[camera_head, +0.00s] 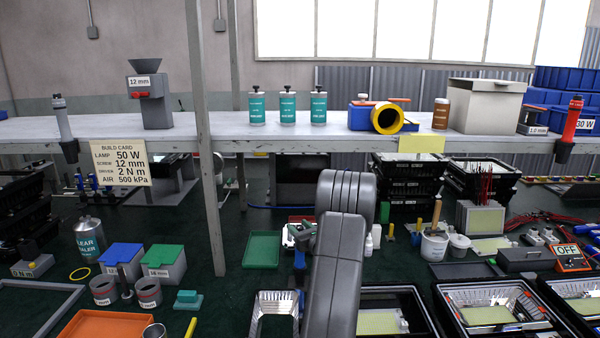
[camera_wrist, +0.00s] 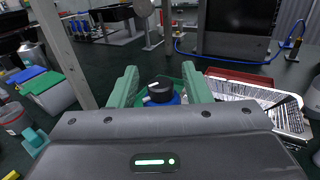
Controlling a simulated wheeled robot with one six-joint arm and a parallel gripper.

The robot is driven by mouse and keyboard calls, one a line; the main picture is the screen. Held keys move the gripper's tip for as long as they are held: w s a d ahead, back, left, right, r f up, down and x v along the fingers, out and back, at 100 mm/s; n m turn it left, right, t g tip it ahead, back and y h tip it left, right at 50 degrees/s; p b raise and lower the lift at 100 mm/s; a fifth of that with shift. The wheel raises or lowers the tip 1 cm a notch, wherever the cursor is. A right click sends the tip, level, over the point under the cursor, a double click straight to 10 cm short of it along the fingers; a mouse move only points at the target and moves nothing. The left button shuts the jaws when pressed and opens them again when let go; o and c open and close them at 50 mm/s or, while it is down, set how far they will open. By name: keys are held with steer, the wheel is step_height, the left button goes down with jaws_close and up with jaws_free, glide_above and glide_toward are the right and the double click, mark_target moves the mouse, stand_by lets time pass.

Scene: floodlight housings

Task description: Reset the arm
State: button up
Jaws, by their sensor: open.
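My gripper (camera_wrist: 160,76) is open in the wrist view, its two green fingers spread apart. A black-capped blue item (camera_wrist: 159,92) shows between the fingers, low in the gap. Its lower part is hidden by my gripper body, and I cannot tell whether the fingers touch it. In the head view my grey arm rises from the bottom centre and bends over. My gripper (camera_head: 301,236) shows only in small part there, just left of the arm, above the dark green worktop.
A green tray (camera_head: 262,250) lies left of my arm. Foil-lined housings (camera_head: 273,310) lie close on its left and right. A metal post (camera_head: 205,150) stands further left. A raised shelf (camera_head: 350,140) spans the back, carrying teal canisters (camera_head: 288,108).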

steer(key=shift+m+t+h+p, duration=0.5)
steer(key=shift+m+h, duration=0.5)
steer(key=shift+h, duration=0.45)
steer(key=shift+m+t+h+p, duration=0.25)
steer(key=shift+m+t+h, duration=0.35)
steer(key=shift+m+h, duration=0.65)
steer(key=shift+s+f+h, duration=0.1)
steer(key=shift+s+h, duration=0.15)
steer(key=shift+h, duration=0.15)
steer(key=s, duration=0.1)
steer(key=s+b, duration=0.1)
steer(key=s, duration=0.1)
steer(key=s+d+b, duration=0.1)
steer(key=s, duration=0.1)
steer(key=shift+s, duration=0.25)
steer(key=shift+s+a+n, duration=0.1)
steer(key=shift+n, duration=0.15)
